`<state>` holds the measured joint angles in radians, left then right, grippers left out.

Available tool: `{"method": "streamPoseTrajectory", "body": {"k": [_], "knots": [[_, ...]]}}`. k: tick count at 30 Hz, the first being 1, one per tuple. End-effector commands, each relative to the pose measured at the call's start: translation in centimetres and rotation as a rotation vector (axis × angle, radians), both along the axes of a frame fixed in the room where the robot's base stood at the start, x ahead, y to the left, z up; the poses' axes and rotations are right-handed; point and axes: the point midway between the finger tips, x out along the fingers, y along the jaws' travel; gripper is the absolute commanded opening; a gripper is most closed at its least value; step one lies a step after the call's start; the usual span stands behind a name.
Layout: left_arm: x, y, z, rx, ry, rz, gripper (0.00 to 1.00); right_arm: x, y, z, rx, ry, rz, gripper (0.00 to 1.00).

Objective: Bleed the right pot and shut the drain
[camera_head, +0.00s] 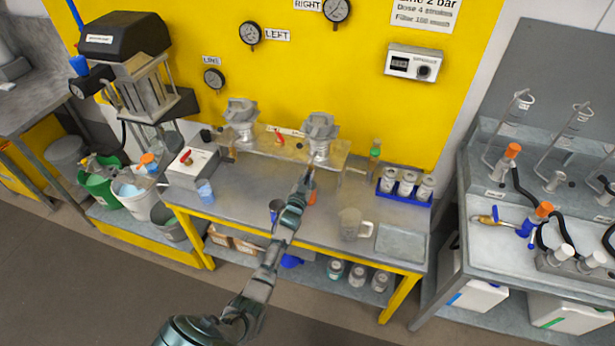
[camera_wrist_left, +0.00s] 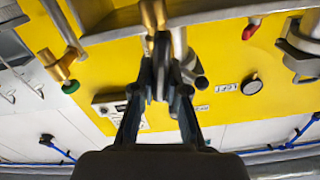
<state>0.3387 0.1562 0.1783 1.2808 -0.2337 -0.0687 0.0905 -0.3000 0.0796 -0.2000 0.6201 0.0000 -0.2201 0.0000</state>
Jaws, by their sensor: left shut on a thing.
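The right pot (camera_head: 320,128) is a grey metal filter pot on the clear-fronted rail at the yellow panel. My left gripper (camera_head: 307,180) reaches up to just below it. In the left wrist view my left gripper (camera_wrist_left: 161,85) is shut on a dark, narrow part under the right pot, likely its drain handle, with a brass fitting (camera_wrist_left: 154,14) beside it. The fingers hide most of that part, so I cannot tell whether the drain is open. An orange cup (camera_head: 312,196) stands below the pot, partly behind the gripper. My right gripper is not in view.
The left pot (camera_head: 240,115) hangs on the same rail, with a red handle (camera_head: 279,138) between the pots. A green-topped fitting (camera_head: 375,148) is right of the rail.

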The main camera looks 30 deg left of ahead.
Motion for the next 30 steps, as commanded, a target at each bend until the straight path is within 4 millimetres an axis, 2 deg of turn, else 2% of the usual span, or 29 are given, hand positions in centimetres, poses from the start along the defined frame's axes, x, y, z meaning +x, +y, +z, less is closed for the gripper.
{"method": "streamPoseTrajectory", "body": {"k": [30], "knots": [[0.3, -1.2, -1.3, 0.934, 0.227, -0.004, 0.0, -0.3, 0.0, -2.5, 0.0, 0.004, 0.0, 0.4]]}}
